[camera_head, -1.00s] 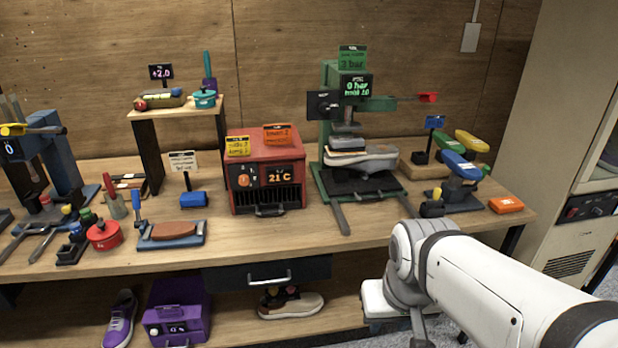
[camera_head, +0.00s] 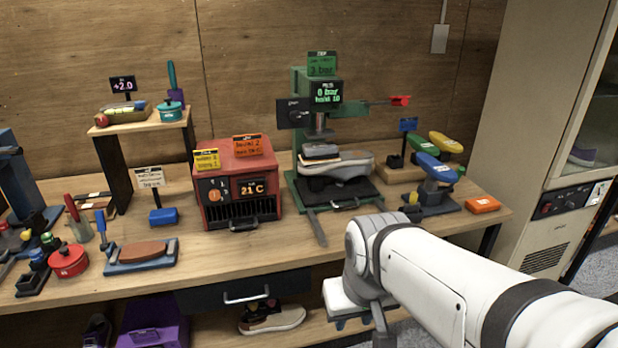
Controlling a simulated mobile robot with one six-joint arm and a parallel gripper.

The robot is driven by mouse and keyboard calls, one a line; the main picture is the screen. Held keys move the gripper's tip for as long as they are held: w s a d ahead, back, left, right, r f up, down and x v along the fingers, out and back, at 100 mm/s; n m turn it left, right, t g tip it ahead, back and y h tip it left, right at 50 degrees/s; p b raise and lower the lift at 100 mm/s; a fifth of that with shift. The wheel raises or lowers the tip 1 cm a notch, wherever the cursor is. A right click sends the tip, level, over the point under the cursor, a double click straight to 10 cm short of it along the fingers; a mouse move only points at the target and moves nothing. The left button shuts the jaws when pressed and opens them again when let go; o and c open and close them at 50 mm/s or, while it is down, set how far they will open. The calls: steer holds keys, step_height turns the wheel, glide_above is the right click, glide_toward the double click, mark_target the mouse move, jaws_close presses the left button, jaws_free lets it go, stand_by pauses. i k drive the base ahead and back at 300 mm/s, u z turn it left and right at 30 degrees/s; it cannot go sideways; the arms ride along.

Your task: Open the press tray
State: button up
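The green press (camera_head: 302,120) stands at the back of the bench, right of the red heater box. Its dark press tray (camera_head: 362,192) lies at its base, with a handle (camera_head: 344,205) at the front edge and two rails, one jutting out at the front left. A grey-soled shoe (camera_head: 350,165) sits over the tray beneath the press head. The press display reads 0 bar. My white arm reaches in from the lower right. The end of my gripper (camera_head: 381,327) hangs low in front of the bench edge, apart from the tray; its fingers are not clear enough to tell their state.
A red heater box (camera_head: 238,177) showing 21 C stands left of the press. Right of it are a stand with blue and green shoe forms (camera_head: 437,168) and an orange box (camera_head: 483,205). A drawer (camera_head: 245,292) is under the bench. A beige cabinet (camera_head: 535,120) stands at right.

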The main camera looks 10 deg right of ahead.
mark_target(342, 179)
steer(key=i, duration=0.85)
steer(key=u, duration=0.05)
